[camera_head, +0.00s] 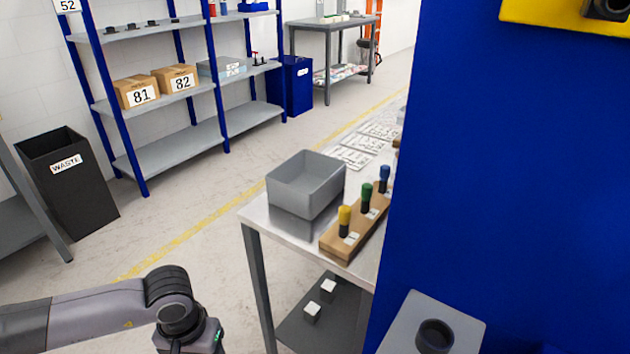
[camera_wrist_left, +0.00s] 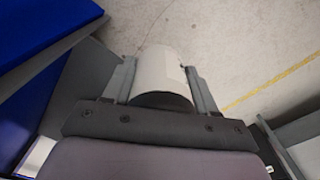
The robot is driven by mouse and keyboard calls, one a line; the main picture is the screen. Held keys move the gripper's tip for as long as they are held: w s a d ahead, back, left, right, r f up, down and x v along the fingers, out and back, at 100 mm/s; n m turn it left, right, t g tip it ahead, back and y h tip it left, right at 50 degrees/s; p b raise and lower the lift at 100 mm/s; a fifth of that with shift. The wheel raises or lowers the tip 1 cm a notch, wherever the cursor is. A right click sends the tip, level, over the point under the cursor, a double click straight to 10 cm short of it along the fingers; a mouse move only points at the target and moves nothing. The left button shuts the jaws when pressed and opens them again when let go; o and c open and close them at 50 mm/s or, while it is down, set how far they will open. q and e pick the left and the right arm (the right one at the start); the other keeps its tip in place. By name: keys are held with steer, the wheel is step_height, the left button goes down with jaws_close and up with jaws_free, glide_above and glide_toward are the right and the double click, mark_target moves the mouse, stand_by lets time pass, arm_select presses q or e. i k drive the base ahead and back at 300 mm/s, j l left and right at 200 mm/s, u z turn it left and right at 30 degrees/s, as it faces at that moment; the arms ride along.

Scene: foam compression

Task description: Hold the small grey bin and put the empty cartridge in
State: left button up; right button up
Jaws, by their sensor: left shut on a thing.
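The small grey bin (camera_head: 306,186) stands upright on the corner of the table in the head view. It looks empty, though its floor is only partly visible. In the left wrist view my left gripper (camera_wrist_left: 163,85) is shut on a white cylinder with a dark end, which looks like the cartridge (camera_wrist_left: 160,68). One finger is on each side of it, and pale floor lies beyond. In the head view my left arm comes in at the lower left, apart from the bin, and its gripper is out of the frame. My right gripper is not in view.
A wooden block (camera_head: 345,240) with yellow, green and blue-topped pegs stands beside the bin on the table (camera_head: 268,222). Printed sheets (camera_head: 350,157) lie behind it. A large blue panel (camera_head: 500,170) fills the right side. A black waste bin (camera_head: 70,185) and shelving stand left.

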mark_target(314, 187)
steer(key=i+j+z, duration=0.25)
steer(key=j+z, duration=0.2)
steer(key=j, duration=0.3)
steer(key=i+j+z, duration=0.25)
steer(key=j, duration=0.2)
steer(key=j+z, duration=0.2)
steer(key=j, duration=0.2)
steer(key=i+j+z, duration=0.1)
steer(key=j+z, duration=0.25)
steer(key=j, duration=0.15)
steer(key=j+z, duration=0.3)
steer(key=j, duration=0.2)
steer(key=j+z, duration=0.35)
steer(key=j, duration=0.2)
steer(key=k+j+z, duration=0.1)
steer(key=j+z, duration=0.2)
steer(key=j, duration=0.2)
steer(key=k+j+z, duration=0.1)
steer(key=j+z, duration=0.25)
steer(key=j, duration=0.15)
steer(key=k+j+z, duration=0.3)
steer(key=j, duration=0.15)
steer(key=i, duration=0.1)
